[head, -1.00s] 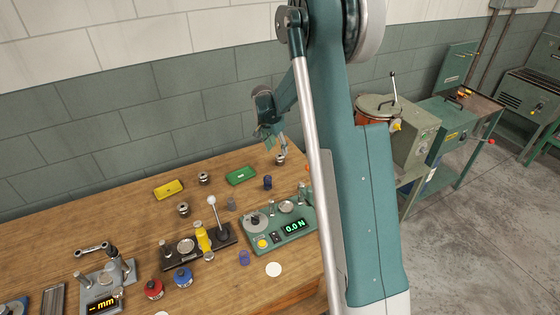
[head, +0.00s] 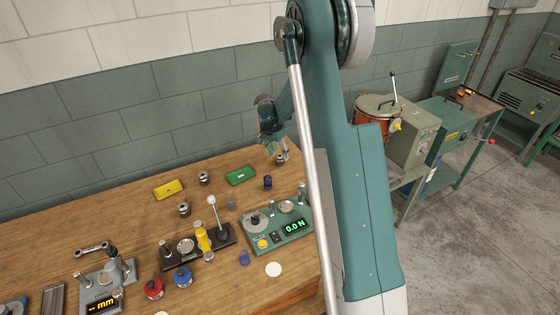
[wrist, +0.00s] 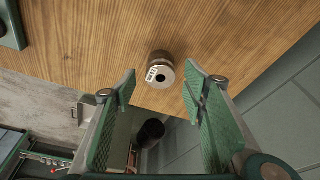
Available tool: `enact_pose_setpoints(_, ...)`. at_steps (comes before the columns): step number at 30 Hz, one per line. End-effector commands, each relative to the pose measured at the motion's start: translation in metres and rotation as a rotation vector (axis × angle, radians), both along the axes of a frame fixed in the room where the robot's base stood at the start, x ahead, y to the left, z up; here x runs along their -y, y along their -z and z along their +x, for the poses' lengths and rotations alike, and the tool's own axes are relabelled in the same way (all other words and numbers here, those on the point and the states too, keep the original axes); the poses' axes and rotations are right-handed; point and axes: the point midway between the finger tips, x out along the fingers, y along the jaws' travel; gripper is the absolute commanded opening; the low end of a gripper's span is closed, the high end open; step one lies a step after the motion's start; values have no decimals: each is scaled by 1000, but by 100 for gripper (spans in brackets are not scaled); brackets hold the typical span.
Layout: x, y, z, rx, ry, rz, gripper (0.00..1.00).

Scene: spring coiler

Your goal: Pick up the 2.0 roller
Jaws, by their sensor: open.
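A small metal roller (wrist: 160,70) with a white label stands on the wooden bench near its edge in the wrist view. The label print is too small to read with certainty. My gripper (wrist: 160,78) is open, its green-padded fingers on either side of the roller in the picture and apart from it. In the head view my gripper (head: 276,146) hangs just above a roller (head: 282,159) near the back of the bench, partly covering it. Two similar metal rollers, one (head: 203,178) farther back and one (head: 184,209) nearer, stand to the left.
A green box (head: 241,176) and a yellow box (head: 168,189) lie on the bench (head: 120,215). A blue cylinder (head: 267,183) and a force tester reading 0.0 N (head: 279,230) stand nearer. The wall (head: 180,130) is close behind.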

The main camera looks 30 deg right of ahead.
Motion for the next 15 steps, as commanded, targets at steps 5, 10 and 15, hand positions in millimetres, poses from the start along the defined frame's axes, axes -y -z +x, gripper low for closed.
enact_pose_setpoints(5,5,19,3,0,1,0,43)
enact_pose_setpoints(10,8,31,4,0,0,0,43)
enact_pose_setpoints(15,9,34,4,0,0,0,43)
